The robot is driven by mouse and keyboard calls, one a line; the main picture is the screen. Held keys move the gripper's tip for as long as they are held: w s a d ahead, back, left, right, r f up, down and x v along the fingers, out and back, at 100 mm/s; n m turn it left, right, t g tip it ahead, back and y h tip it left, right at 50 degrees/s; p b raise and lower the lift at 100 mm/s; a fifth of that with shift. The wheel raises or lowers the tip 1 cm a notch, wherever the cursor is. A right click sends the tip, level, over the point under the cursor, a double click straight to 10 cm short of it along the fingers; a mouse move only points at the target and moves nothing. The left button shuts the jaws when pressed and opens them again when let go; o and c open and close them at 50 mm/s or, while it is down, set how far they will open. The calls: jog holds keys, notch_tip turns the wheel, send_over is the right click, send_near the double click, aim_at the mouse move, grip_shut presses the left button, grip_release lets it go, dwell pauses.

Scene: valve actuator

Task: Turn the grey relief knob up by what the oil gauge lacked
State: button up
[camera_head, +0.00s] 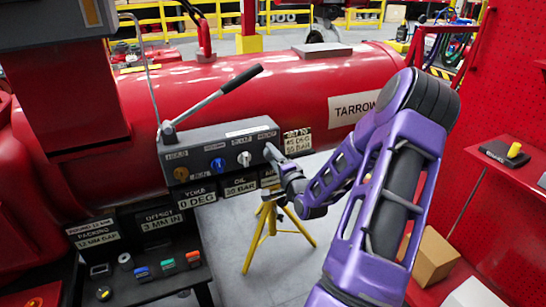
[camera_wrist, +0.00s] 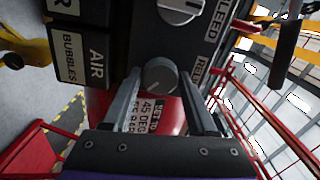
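The grey relief knob (camera_wrist: 160,75) shows in the wrist view on the dark panel, beside a label partly reading "RELI". My gripper (camera_wrist: 159,84) is open, with one finger on either side of the knob and what looks like a small gap at each side. In the head view my gripper (camera_head: 273,158) is at the right end of the grey control box (camera_head: 220,158) and hides most of the grey knob. The oil gauge plate (camera_head: 240,187) below the box reads 30 BAR.
Orange (camera_head: 181,173), blue (camera_head: 218,164) and white (camera_head: 244,159) knobs line the box. A long lever (camera_head: 215,98) rises above it. The yoke plate (camera_head: 198,194) reads 0 DEG. A red tank (camera_head: 300,85) lies behind; a yellow tripod (camera_head: 272,232) stands below.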

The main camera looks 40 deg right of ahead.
jog(key=o, duration=0.3)
jog(key=shift+o, duration=0.2)
jog(key=p+v, duration=0.1)
jog(key=v, duration=1.6)
jog(key=shift+s+p, duration=0.2)
jog(key=shift+p, duration=0.15)
jog(key=shift+d, duration=0.1)
